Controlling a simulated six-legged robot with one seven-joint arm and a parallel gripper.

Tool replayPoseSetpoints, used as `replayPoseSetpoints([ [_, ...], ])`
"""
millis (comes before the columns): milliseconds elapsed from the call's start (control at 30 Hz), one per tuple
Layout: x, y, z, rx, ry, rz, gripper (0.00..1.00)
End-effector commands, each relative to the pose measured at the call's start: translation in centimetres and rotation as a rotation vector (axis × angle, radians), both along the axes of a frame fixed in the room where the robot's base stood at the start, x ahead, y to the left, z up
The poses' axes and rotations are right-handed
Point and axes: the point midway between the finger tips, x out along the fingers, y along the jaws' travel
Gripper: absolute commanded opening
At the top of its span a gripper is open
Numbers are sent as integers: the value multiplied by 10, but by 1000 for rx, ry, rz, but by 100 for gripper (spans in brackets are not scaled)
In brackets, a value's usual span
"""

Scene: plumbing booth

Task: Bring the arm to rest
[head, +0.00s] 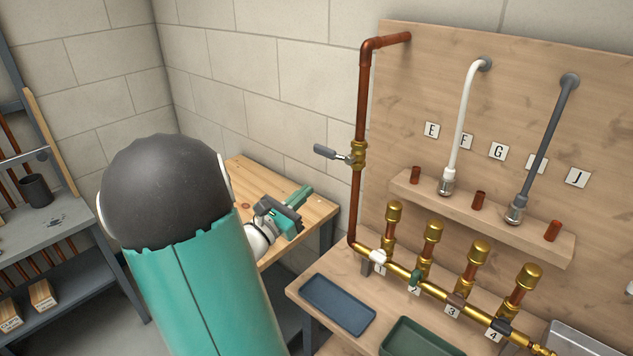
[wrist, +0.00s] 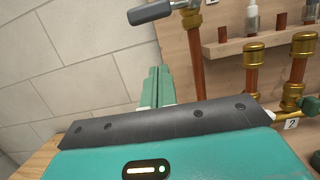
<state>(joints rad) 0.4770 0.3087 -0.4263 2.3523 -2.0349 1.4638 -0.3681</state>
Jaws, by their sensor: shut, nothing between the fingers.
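My gripper (head: 303,193) shows in the head view beyond my large teal and black arm links, which fill the left middle. It appears in front of the wooden bench top, left of the copper riser pipe (head: 357,205). Its teal fingers are together with nothing between them. In the wrist view my gripper (wrist: 157,75) points up the picture toward the block wall, below a grey lever handle (wrist: 150,12). The fingers look apart from the lever and the pipe. My arm links hide part of the bench and floor in the head view.
A blue tray (head: 338,303) and a green tray (head: 415,340) lie below. A shelf rack (head: 60,235) stands left.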

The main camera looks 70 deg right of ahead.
Motion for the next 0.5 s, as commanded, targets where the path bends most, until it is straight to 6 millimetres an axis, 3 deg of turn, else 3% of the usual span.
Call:
replayPoseSetpoints([
  [200, 15, 30, -8, 1, 0, 3, 0],
  [500, 16, 36, -10, 1, 0, 1, 0],
])
